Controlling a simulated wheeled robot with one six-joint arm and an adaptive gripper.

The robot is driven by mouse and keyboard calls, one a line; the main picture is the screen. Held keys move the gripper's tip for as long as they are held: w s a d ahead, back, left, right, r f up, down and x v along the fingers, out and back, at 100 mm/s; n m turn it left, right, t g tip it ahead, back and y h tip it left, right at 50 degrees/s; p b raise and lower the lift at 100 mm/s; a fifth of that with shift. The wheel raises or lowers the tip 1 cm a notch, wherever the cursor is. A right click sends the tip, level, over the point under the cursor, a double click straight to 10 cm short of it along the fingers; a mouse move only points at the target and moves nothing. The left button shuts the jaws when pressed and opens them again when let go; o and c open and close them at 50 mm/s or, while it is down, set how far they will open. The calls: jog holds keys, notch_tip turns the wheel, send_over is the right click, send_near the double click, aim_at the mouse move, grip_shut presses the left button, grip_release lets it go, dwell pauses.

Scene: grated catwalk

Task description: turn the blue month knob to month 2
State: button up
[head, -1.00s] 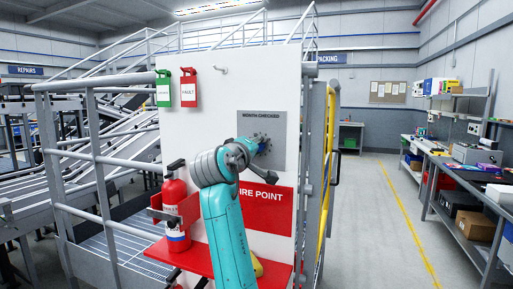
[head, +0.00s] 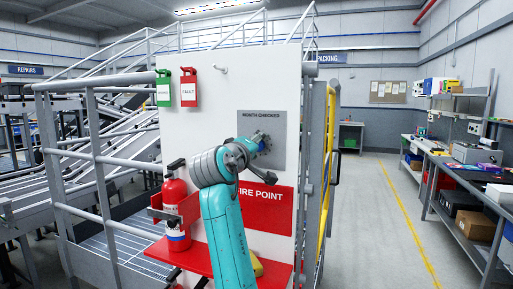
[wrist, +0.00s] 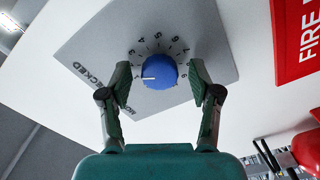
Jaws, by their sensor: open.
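The blue month knob (wrist: 159,71) sits on a grey dial plate (wrist: 205,42) with dark numbers around it in the wrist view. A white pointer line on the knob points to the picture's left. The number at its end is not readable, and my left finger stands close on that side. My gripper (wrist: 161,77) is open, with one finger on each side of the knob. A small gap seems to show on both sides; contact is not clear. In the head view the plate (head: 275,128) reads "MONTH CHECKED", and my wrist hides much of the knob area.
The plate is on a white panel (head: 230,105). A red fire point sign (head: 282,203) is below it. A fire extinguisher (head: 175,210) stands left of my arm. Green (head: 164,90) and red (head: 189,90) tags hang upper left. A yellow rail (head: 329,150) runs at right.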

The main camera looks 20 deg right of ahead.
jog(key=v, duration=1.1)
jog(key=shift+s+a, duration=0.2)
jog(key=shift+s, duration=0.1)
jog(key=shift+f, duration=0.1)
